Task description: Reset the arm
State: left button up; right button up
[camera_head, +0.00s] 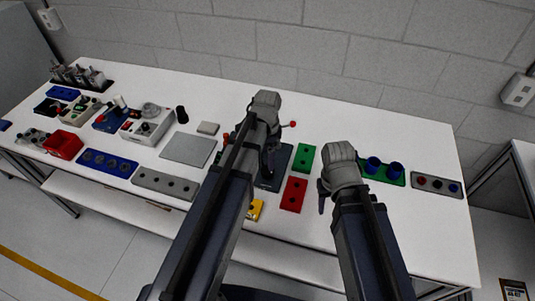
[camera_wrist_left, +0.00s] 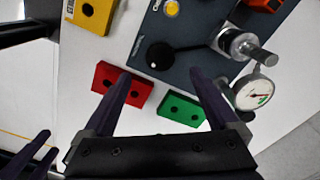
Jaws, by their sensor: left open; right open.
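My left arm reaches over the middle of the white table in the head view, and its gripper (camera_head: 268,160) points down there, partly hidden by the arm. In the left wrist view the left gripper (camera_wrist_left: 160,76) is open, its two dark fingers apart with nothing between them. It is above a dark panel (camera_wrist_left: 185,70) with a black knob, a metal fitting and a round gauge (camera_wrist_left: 254,93). My right gripper (camera_head: 322,196) hangs right of the red block; only a dark part of it shows, and nothing is seen held in it.
A red block (camera_head: 294,194) and a green block (camera_head: 304,158) lie between my arms. A yellow block (camera_head: 255,210) is near the front edge. Green (camera_head: 395,177) and grey (camera_head: 437,186) holders stand at right. A blue holder (camera_head: 107,163), grey plate (camera_head: 188,149) and several devices fill the left.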

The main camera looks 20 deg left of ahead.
dwell(0.5)
pick_arm(q)
jog(key=shift+s+d, duration=0.25)
jog(key=s+d+f+n+y+b, duration=0.1)
jog(key=s+d+f+n+b, duration=0.1)
jog(key=s+d+n, duration=0.6)
jog(key=s+d, duration=0.2)
jog(key=s, duration=0.3)
jog(key=shift+s+f+b, duration=0.25)
jog(key=shift+s+b, duration=0.1)
jog(key=shift+b, duration=0.05)
dwell(0.3)
